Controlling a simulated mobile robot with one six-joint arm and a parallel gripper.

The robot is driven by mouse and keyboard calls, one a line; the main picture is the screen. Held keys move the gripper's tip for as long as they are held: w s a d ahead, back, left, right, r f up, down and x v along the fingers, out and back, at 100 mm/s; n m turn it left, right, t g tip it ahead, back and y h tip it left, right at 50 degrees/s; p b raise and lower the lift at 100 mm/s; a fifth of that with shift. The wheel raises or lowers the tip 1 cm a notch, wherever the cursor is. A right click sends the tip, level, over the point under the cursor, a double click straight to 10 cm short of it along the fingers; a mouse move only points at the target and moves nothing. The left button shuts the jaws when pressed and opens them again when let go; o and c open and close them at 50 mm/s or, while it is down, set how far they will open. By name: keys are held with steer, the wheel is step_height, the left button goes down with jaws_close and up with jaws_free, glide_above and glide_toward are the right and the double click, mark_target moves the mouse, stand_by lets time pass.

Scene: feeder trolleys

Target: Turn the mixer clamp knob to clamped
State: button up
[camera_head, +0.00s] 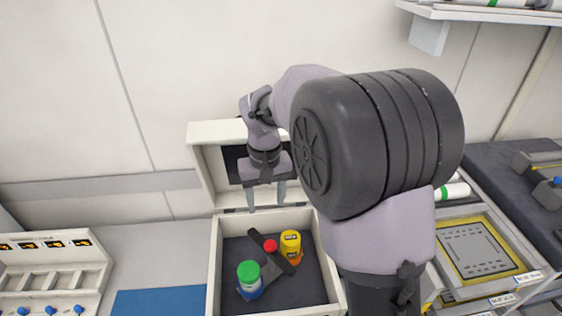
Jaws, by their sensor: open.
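The mixer is an open white box (214,262) with its lid (203,160) raised at the back. Inside, on a dark floor, is a dark bar with a red knob (270,246) on it. My gripper (266,206) is open and empty, fingers pointing down, in front of the raised lid and above the back of the box. Whether the knob is clamped cannot be told.
A white rack (50,282) with blue knobs stands at the left. A blue mat (160,302) lies beside the box. A yellow-framed plate (478,250) and a dark surface (500,178) are at the right. A shelf (480,12) hangs at upper right.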

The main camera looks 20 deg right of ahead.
mark_target(270, 244)
steer(key=f+b, duration=0.1)
steer(key=f, duration=0.5)
steer(key=f+b, duration=0.2)
steer(key=f, duration=0.4)
steer(key=f+b, duration=0.1)
steer(key=f, duration=0.5)
steer(key=shift+w+d+f+b, duration=0.2)
steer(key=shift+w+d+b, duration=0.15)
steer(key=shift+w, duration=0.05)
steer(key=shift+c, duration=0.5)
jaws_close()
